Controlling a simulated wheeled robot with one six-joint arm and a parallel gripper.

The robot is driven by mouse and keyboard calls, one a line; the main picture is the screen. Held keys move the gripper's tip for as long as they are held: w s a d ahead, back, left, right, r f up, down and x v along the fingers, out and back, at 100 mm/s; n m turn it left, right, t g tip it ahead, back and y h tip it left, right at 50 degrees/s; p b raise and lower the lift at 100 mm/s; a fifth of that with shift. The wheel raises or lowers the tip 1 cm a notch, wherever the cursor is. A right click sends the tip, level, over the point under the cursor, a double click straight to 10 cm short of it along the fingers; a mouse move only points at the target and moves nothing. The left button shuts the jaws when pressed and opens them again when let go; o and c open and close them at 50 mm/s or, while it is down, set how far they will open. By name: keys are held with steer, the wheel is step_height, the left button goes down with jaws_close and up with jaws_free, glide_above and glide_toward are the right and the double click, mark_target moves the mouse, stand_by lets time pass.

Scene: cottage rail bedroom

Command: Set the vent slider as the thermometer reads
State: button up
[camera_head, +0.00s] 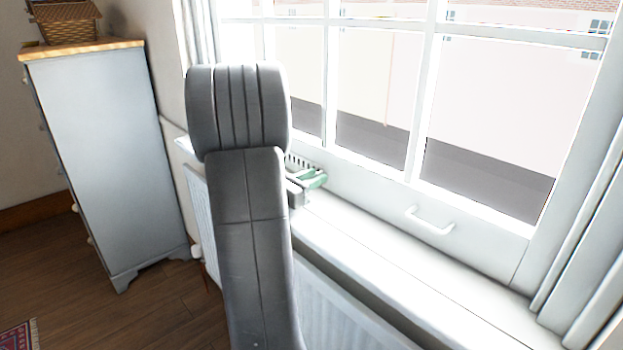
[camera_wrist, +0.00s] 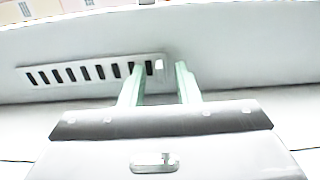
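The vent (camera_wrist: 95,72) is a white plate with a row of dark slots, set low in the white window frame. Part of it also shows in the head view (camera_head: 298,161), behind my arm. A small pale knob (camera_wrist: 158,65), which looks like the slider, sits at the right end of the slots in the wrist view. My gripper (camera_wrist: 160,73) has pale green fingers, spread apart, one on each side of the knob. Whether they touch it I cannot tell. In the head view my gripper (camera_head: 314,177) is over the sill, partly hidden by my arm. No readable thermometer shows.
The white windowsill (camera_head: 385,260) is clear to the right of my gripper. A white handle (camera_head: 430,221) sticks out from the lower window frame. A radiator (camera_head: 345,310) is below the sill. A grey chest (camera_head: 105,150) with a wicker basket (camera_head: 67,24) stands at left.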

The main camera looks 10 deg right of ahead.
steer(key=shift+c, duration=0.2)
jaws_close()
steer(key=shift+s+d+b, duration=0.5)
steer(key=shift+s+d, duration=0.05)
steer(key=shift+s, duration=0.25)
steer(key=shift+o, duration=0.2)
jaws_free()
steer(key=p+v, duration=0.1)
steer(key=v, duration=1.2)
steer(key=shift+s+a, duration=0.25)
steer(key=shift+a, duration=0.1)
steer(key=shift+w+d, duration=0.1)
